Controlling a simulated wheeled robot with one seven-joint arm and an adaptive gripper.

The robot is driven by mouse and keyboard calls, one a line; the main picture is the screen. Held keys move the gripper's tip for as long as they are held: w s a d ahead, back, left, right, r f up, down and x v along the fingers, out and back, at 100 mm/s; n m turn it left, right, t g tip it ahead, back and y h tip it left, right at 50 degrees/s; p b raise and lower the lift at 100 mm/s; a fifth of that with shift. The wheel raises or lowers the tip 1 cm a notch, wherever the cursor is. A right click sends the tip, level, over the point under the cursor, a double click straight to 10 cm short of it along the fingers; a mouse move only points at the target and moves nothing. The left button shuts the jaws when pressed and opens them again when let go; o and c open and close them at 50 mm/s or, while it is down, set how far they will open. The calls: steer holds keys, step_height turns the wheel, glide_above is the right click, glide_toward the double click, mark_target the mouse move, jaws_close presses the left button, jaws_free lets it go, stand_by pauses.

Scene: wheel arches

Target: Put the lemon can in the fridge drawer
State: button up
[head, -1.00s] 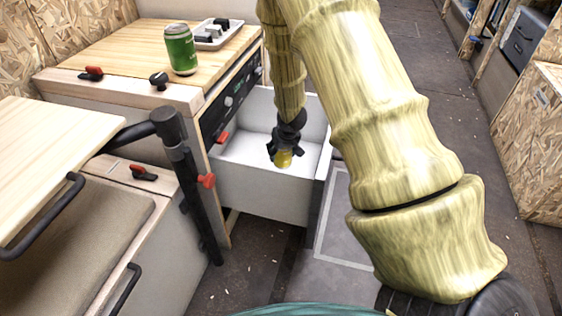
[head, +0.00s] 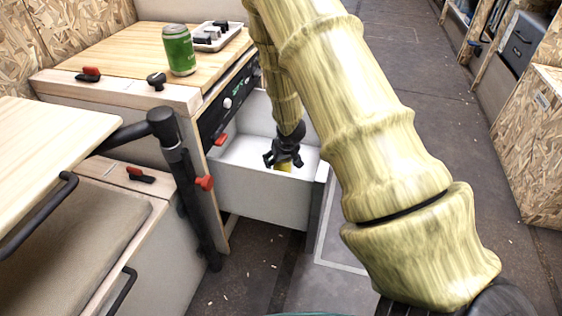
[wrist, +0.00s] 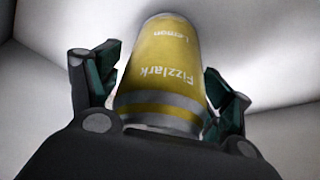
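The lemon can (wrist: 165,65) is yellow, with "Fizzlark" and "Lemon" printed on it, upside down in the wrist view. My gripper (head: 283,160) points down inside the open fridge drawer (head: 262,196), with its fingers around the can. In the wrist view the can lies between the two fingers, close against both; any thin gap is hard to make out. In the head view only a small yellow part of the can shows below the fingers. The drawer's front wall hides its lower end, so I cannot tell whether it touches the drawer floor.
A green can (head: 179,50) and a tray (head: 217,36) of small dark items stand on the wooden counter (head: 118,60) at the left. A black post (head: 185,175) stands left of the drawer. The floor to the right is clear.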

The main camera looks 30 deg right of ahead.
steer(key=shift+r, duration=0.1)
steer(key=p+v, duration=0.5)
steer(key=v, duration=0.7)
steer(key=shift+s, duration=0.1)
